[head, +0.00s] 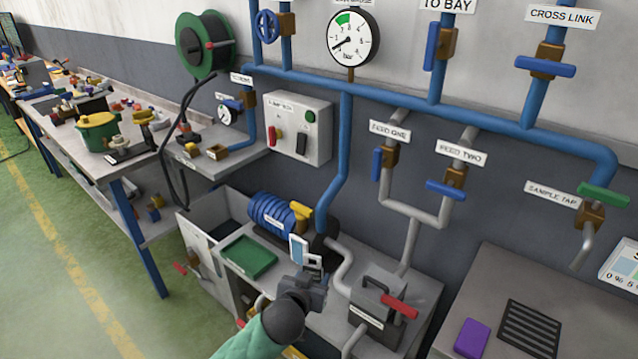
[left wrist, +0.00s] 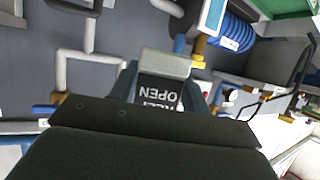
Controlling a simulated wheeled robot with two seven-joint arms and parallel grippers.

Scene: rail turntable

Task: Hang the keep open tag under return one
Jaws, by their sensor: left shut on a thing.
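My left gripper (head: 315,274) reaches in from the bottom of the head view, above the pump bench. It is shut on the keep open tag (head: 314,262). In the left wrist view the tag (left wrist: 160,93) sits between the fingers, pale at one end and dark at the other, with "KEEP OPEN" upside down. It is held clear of the pipes. No label reading return one can be made out. Valves labelled feed one (head: 389,156) and feed two (head: 455,181) are on the wall pipes, to the right and farther back. My right gripper is not in view.
A blue motor (head: 277,212) and green tray (head: 250,256) are on the bench by my gripper. A box with a red-handled lever (head: 398,306) stands to the right. Farther right, a grey cabinet top holds a purple block (head: 471,337). Blue pipes cross the wall.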

